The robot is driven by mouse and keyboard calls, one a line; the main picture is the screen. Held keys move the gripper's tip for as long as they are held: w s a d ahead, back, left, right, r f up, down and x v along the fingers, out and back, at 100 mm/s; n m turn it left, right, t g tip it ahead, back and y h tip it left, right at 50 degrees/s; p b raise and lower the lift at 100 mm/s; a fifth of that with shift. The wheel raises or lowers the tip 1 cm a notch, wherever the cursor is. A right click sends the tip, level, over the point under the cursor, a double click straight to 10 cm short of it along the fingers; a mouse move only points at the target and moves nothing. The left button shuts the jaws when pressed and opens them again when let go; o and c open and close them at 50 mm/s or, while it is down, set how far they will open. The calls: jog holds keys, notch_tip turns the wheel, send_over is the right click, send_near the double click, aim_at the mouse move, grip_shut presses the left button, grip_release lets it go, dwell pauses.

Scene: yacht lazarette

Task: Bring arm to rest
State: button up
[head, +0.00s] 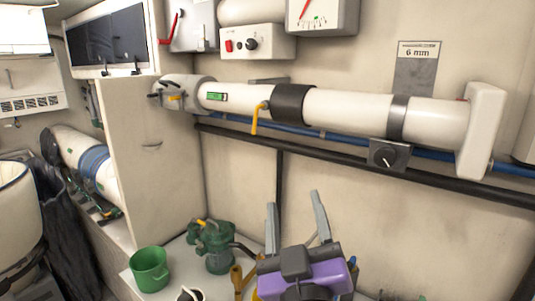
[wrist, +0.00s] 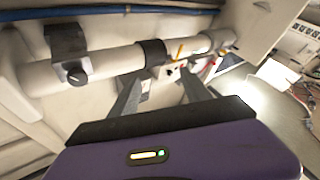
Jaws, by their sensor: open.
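My gripper (head: 296,222) is at the lower middle of the head view, with a purple and dark grey body and two grey fingers pointing up. The fingers are spread apart with nothing between them. In the wrist view my gripper (wrist: 160,88) also shows its two fingers apart and empty. It is in front of the wall, below the white horizontal pipe (head: 350,106). The pipe also shows in the wrist view (wrist: 105,63), beyond the fingertips. I see no contact between the fingers and anything.
A green mug (head: 150,268) and a green pump-like device (head: 217,248) stand on the worktop left of my gripper. Brass-coloured parts (head: 238,280) lie close beside it. A black rail (head: 370,168) runs along the wall above. A cabinet panel (head: 150,160) stands at left.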

jog(key=s+d+f+g+y, duration=0.1)
jog(key=s+d+f+y, duration=0.25)
jog(key=s+f, duration=1)
jog(key=s+d+f+m+g+h, duration=0.1)
jog(key=s+d+f, duration=0.3)
jog(key=s, duration=0.4)
jog(key=s+d+f+m+g+h, duration=0.2)
jog(key=s+d+f, duration=0.2)
jog(key=s, duration=0.4)
jog(key=s+d+f+m+g+h, duration=0.1)
jog(key=s+d+f+g, duration=0.1)
jog(key=s+d+f, duration=0.2)
jog(key=s+f, duration=0.2)
jog(key=s, duration=0.2)
jog(key=shift+s+f+m+g, duration=0.15)
jog(key=shift+f+m+g, duration=0.15)
jog(key=shift+m, duration=0.1)
jog(key=shift+d, duration=0.1)
